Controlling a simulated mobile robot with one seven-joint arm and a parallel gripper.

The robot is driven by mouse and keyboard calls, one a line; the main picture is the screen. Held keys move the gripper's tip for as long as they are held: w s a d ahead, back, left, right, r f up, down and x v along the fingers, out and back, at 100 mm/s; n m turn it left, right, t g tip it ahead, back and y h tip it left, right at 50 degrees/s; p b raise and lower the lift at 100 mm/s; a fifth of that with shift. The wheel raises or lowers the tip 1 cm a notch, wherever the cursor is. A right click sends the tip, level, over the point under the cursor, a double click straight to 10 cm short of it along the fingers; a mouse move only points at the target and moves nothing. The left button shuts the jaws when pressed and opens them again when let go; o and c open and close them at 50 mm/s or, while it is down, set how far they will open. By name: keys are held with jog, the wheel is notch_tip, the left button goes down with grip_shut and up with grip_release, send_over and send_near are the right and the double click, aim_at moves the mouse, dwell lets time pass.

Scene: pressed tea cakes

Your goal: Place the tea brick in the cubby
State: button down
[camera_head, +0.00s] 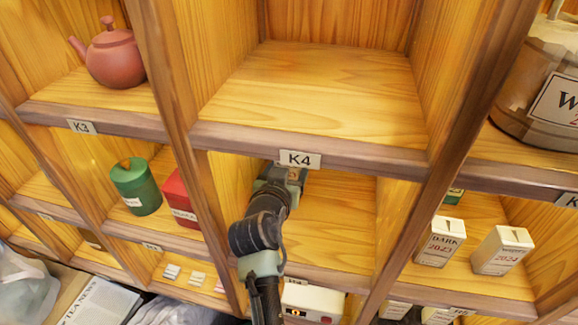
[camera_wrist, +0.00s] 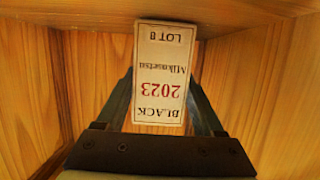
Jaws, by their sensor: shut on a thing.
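The tea brick (camera_wrist: 161,75) is a pale box whose label reads BLACK 2023 and LOT 8, upside down in the wrist view. My gripper (camera_wrist: 160,90) is shut on it, with a dark finger on each side. In the head view my arm reaches into the wooden cubby (camera_head: 340,225) below the K4 shelf edge. My gripper (camera_head: 283,178) is partly hidden there under that edge, and the brick cannot be made out clearly. The wrist view shows wooden walls around the brick; whether it touches the cubby floor or back, I cannot tell.
The K4 cubby (camera_head: 320,95) above is empty. A green canister (camera_head: 136,188) and a red box (camera_head: 180,200) stand in the cubby to the left. White boxes marked DARK (camera_head: 440,243) and 2024 (camera_head: 502,252) stand to the right. Upright dividers flank my arm.

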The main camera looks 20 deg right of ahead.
jog(key=shift+f, duration=0.2)
grip_release()
jog(key=shift+r, duration=0.1)
jog(key=shift+s+r, duration=0.1)
jog(key=shift+r, duration=0.05)
jog(key=b+v, duration=0.1)
jog(key=v, duration=1.1)
jog(key=shift+b, duration=0.3)
